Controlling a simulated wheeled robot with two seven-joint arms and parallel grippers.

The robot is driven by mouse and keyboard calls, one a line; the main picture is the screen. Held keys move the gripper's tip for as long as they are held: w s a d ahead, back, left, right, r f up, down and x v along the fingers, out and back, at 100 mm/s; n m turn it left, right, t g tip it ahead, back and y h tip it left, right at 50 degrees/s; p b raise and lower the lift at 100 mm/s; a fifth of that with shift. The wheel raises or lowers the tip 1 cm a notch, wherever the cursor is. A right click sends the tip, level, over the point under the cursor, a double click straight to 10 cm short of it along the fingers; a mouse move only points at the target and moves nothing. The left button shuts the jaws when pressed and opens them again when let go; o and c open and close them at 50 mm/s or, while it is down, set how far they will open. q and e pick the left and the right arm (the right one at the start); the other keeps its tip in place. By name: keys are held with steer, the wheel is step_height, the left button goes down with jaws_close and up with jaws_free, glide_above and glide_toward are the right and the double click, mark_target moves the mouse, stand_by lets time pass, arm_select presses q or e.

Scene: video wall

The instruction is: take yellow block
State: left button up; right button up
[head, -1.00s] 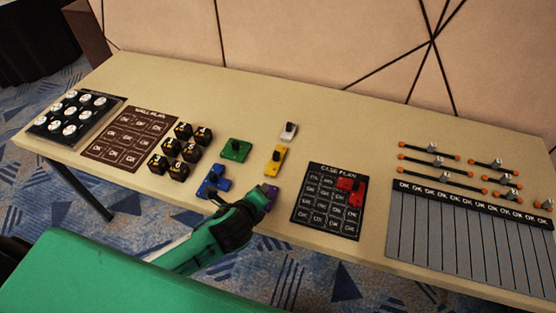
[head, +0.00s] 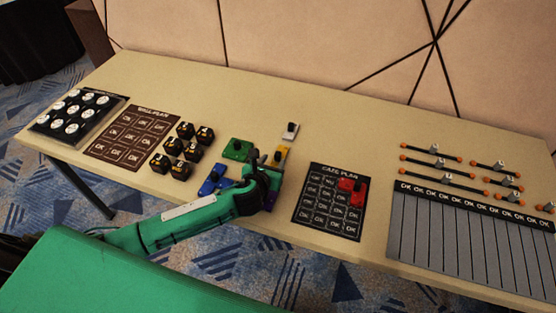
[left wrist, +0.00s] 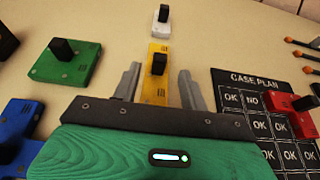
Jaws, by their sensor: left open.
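The yellow block (left wrist: 156,83) is a flat piece with a black knob on top. In the left wrist view it lies between and just beyond the fingers of my open left gripper (left wrist: 158,88). In the head view the yellow block (head: 281,154) shows only its far part, because my left gripper (head: 275,162) covers the rest. I cannot tell whether the fingers touch it. My right gripper is in neither view.
A white block (head: 290,130) lies beyond the yellow one. Green (head: 236,150) and blue (head: 213,180) blocks lie left. The case plan board (head: 325,215) with a red block (head: 351,188) lies right. The table's back strip is clear.

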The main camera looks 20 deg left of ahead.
mark_target(277, 155)
arm_select(q)
steer(key=shift+w+f, duration=0.15)
steer(key=shift+w, duration=0.3)
steer(key=x, duration=0.4)
steer(key=shift+w+f, duration=0.1)
steer(key=shift+w, duration=0.15)
steer(key=shift+w+f, duration=0.15)
steer(key=shift+w, duration=0.15)
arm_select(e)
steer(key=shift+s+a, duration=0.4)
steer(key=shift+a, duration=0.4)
arm_select(q)
jaws_close()
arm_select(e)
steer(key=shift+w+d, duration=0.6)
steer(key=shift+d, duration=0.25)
